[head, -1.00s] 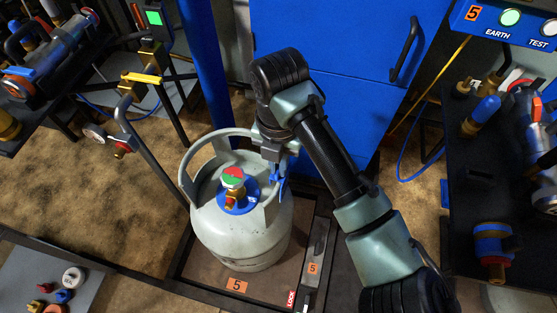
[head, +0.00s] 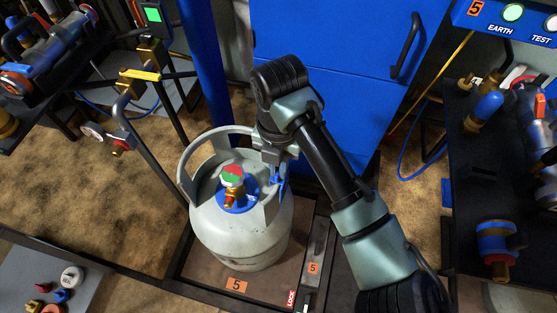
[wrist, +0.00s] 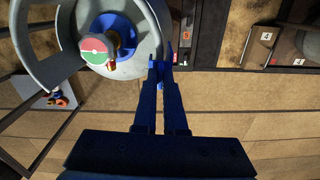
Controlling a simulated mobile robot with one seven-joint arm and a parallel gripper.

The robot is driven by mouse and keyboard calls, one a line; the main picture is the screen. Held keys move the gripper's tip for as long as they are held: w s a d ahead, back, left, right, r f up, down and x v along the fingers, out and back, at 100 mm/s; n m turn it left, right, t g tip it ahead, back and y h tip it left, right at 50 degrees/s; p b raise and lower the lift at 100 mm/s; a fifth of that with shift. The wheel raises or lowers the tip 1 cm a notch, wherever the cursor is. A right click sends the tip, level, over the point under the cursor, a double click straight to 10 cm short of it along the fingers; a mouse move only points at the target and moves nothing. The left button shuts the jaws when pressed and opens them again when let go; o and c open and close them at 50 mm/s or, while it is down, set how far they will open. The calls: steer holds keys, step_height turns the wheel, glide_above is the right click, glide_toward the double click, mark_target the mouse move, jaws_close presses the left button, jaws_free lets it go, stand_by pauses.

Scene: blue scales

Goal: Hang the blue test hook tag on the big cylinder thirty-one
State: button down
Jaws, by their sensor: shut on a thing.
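The big grey cylinder (head: 240,235) stands upright on the scale platform, with a blue collar, a brass valve and a red-and-green cap (head: 232,176) on top. Its open collar handle (head: 190,165) rings the valve. My gripper (head: 274,168) is at the right side of that handle. It is shut on the blue hook tag (head: 281,188), which hangs down at the handle's outer right side. In the wrist view my gripper (wrist: 160,68) holds the blue tag (wrist: 157,72) beside the handle rim (wrist: 152,40). I cannot tell whether the hook is over the rim.
The platform (head: 205,272) carries orange labels marked 5. A blue cabinet (head: 320,110) stands behind. A dark bench (head: 485,200) with valves is at right. A grey tray (head: 40,280) with small coloured caps is at lower left, and piping (head: 150,165) is left of the cylinder.

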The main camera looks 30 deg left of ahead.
steer(key=shift+s+f+b, duration=0.25)
steer(key=shift+f+b, duration=0.35)
steer(key=shift+f, duration=0.6)
steer(key=c, duration=1.1)
jaws_free()
steer(key=shift+w+a+f, duration=0.1)
steer(key=shift+w+f, duration=0.05)
steer(key=shift+w, duration=0.1)
steer(key=shift+o, duration=1)
steer(key=shift+r, duration=0.2)
steer(key=shift+r, duration=0.25)
steer(key=shift+r+p, duration=3.6)
steer(key=shift+r, duration=0.05)
